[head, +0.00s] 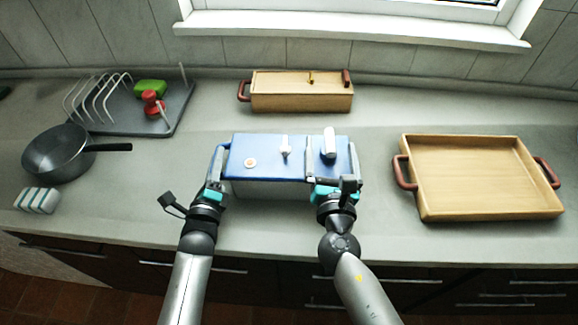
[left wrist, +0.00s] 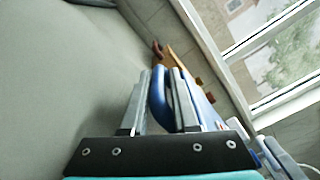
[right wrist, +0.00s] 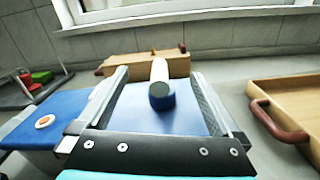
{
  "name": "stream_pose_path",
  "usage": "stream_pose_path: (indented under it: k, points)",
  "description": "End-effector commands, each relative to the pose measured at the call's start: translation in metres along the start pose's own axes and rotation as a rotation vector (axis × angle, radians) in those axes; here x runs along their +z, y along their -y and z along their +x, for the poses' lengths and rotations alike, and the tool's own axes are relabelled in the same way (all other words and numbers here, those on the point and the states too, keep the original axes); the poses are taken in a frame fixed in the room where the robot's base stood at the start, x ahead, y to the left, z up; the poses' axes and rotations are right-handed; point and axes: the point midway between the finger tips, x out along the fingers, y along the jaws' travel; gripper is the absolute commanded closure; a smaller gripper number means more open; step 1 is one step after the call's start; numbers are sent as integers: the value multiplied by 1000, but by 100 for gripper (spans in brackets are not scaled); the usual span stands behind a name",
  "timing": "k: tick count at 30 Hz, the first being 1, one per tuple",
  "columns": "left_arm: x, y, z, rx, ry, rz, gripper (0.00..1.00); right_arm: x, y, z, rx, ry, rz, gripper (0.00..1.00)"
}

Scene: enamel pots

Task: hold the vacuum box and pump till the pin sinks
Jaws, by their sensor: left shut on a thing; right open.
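The vacuum box (head: 262,170) has a blue lid and a pale body and stands in the middle of the counter. On its lid are a round white pin with an orange ring (head: 250,163), a small white valve (head: 285,147) and a white pump knob (head: 329,143) with a blue collar. My left gripper (head: 217,168) is shut on the box's blue side handle (left wrist: 160,98). My right gripper (head: 333,165) is open above the lid's right part, its fingers either side of the pump knob, which shows upright between them in the right wrist view (right wrist: 160,78).
A closed wooden box (head: 300,100) stands behind. A wooden tray (head: 480,170) with red-brown handles lies at right. At left are a dish rack (head: 140,118) with green and red items, a dark pan (head: 58,153) and a striped block (head: 38,200). A window sill runs along the back.

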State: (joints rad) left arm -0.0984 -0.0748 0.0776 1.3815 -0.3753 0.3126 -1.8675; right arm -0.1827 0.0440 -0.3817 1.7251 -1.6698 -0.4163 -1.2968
Motion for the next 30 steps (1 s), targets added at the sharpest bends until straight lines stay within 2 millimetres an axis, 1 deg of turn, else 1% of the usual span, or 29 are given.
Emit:
stream_pose_path:
  k: [1, 18, 21, 30]
  points:
    - [-6, -8, -4, 21, -13, 5, 100, -1, 0, -5, 1, -1, 0, 0]
    - [-6, -8, -4, 20, -14, 5, 100, -1, 0, -48, 1, 0, 0, 0]
    - [-6, -8, -4, 20, -14, 5, 100, -1, 0, -51, 1, -1, 0, 0]
    - [-6, -8, -4, 20, -14, 5, 100, -1, 0, -52, 1, -1, 0, 0]
